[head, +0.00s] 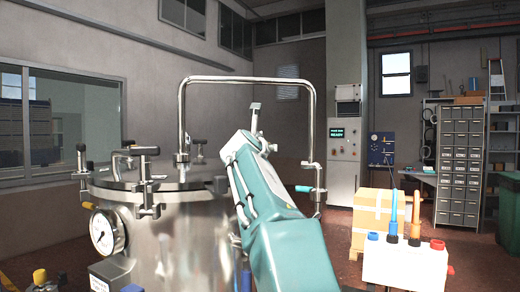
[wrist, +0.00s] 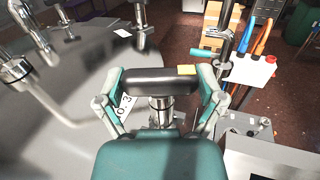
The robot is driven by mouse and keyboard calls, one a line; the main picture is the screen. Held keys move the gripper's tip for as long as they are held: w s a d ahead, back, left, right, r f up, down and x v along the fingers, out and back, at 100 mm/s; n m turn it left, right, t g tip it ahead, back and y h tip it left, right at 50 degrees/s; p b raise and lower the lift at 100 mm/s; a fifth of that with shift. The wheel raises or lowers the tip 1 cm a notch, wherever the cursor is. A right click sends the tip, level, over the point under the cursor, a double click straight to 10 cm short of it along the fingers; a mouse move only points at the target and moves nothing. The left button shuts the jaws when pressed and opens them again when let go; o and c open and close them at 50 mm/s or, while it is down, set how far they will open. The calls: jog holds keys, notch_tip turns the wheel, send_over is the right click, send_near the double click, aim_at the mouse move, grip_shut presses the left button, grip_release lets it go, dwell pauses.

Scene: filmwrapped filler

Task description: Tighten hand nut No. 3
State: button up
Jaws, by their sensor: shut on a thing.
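In the wrist view, the black bar-shaped hand nut (wrist: 148,82) sits across a shiny metal stud between my gripper's fingers. My gripper (wrist: 160,86) is shut on it, with one finger at each end of the bar. A small white tag reading "03" (wrist: 125,104) lies beside the left finger, partly hidden. The steel vessel (head: 165,245) stands at the left in the head view; its lid (wrist: 50,120) fills the left of the wrist view. In the head view, my teal arm hides the gripper and the held nut.
Other black-topped hand nuts (head: 148,151) stand around the lid rim. A bent steel pipe (head: 245,80) arches over the lid and down its right side. A pressure gauge (head: 106,231) is on the vessel front. A white box (head: 403,262) with coloured tools stands at right.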

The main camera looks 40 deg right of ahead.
jog(key=shift+w, duration=0.1)
jog(key=m+g+h, duration=0.3)
jog(key=g, duration=0.1)
jog(key=shift+m+g, duration=0.3)
jog(key=shift+m, duration=0.1)
jog(key=shift+m+g+h, duration=0.6)
jog(key=shift+m+g, duration=0.6)
jog(key=shift+g, duration=0.8)
jog(key=shift+m+g, duration=0.5)
jog(key=shift+g, duration=0.3)
jog(key=o, duration=0.8)
jog(key=shift+f, duration=0.1)
jog(key=shift+o, duration=0.2)
jog(key=shift+a, duration=0.2)
